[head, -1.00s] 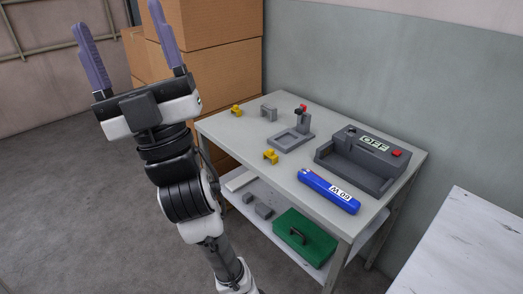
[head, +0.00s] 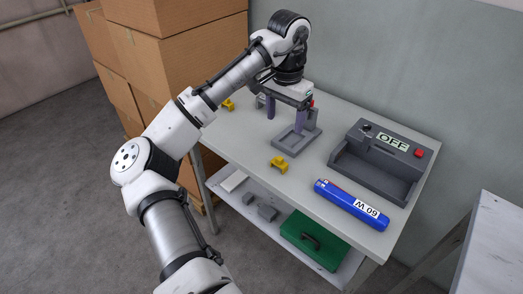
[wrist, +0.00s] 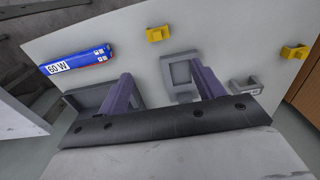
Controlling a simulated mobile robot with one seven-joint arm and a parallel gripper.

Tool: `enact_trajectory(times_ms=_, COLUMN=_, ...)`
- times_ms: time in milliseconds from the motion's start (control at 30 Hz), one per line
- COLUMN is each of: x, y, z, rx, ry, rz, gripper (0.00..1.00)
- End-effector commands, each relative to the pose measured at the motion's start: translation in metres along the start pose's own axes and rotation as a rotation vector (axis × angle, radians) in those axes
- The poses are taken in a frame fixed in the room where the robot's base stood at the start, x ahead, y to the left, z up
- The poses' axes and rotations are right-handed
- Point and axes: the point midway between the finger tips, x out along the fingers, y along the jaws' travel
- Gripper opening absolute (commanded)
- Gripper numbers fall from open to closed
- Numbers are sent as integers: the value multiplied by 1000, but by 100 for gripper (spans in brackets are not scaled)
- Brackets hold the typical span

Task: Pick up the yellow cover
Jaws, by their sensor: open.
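Two small yellow covers are on the table. One yellow cover (head: 279,165) lies near the table's front edge, and it also shows at the top middle of the wrist view (wrist: 158,34). The other yellow cover (head: 228,104) lies at the far left end, and it shows at the right of the wrist view (wrist: 294,52). My gripper (head: 285,114) points down over the back of the table, above the grey fixture. Its two purple fingers are wide apart with nothing between them, as the wrist view (wrist: 161,75) also shows. It is apart from both yellow covers.
The grey fixture (head: 289,146) stands under my gripper. A grey cover (wrist: 246,86) is beside it. A grey tester marked OFF (head: 369,172) and a blue 60 W tube (head: 350,205) are to the right. Cardboard boxes (head: 178,60) are stacked behind left. A green case (head: 314,240) sits on the lower shelf.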

Motion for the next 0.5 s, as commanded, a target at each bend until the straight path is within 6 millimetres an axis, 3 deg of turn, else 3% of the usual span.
enact_trajectory(times_ms=500, x=80, y=-1, z=8, rx=-2, ry=-32, rz=0, gripper=67)
